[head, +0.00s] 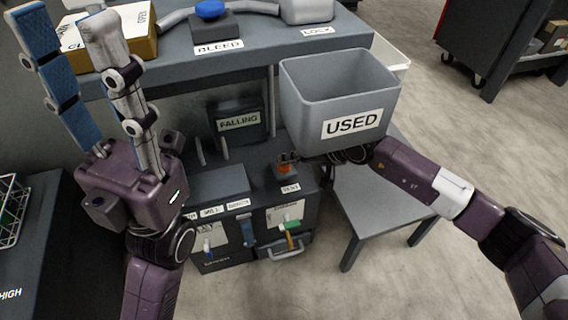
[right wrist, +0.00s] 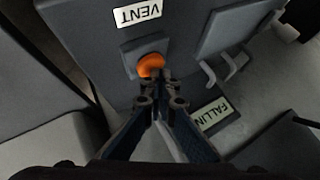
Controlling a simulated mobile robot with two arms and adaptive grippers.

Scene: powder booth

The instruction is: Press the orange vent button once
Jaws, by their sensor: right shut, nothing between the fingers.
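The orange vent button (right wrist: 150,64) sits on a dark square block beside the white VENT label (right wrist: 138,13) in the right wrist view. My right gripper (right wrist: 162,82) is shut and empty. Its fingertips overlap the button's edge; I cannot tell if they touch it. In the head view the button (head: 285,157) shows only partly, with the VENT label (head: 290,188) in front. The right gripper there is mostly hidden behind the grey USED bin. My left gripper (head: 66,18) is open and empty, its fingers pointing up at the left, away from the button.
The grey USED bin (head: 301,92) stands just above and right of the button. An upper shelf (head: 270,38) holds a blue BLEED button (head: 210,9). A FALLING sign (head: 239,121) stands behind. A low grey table (head: 372,205) is at right, with open floor beyond.

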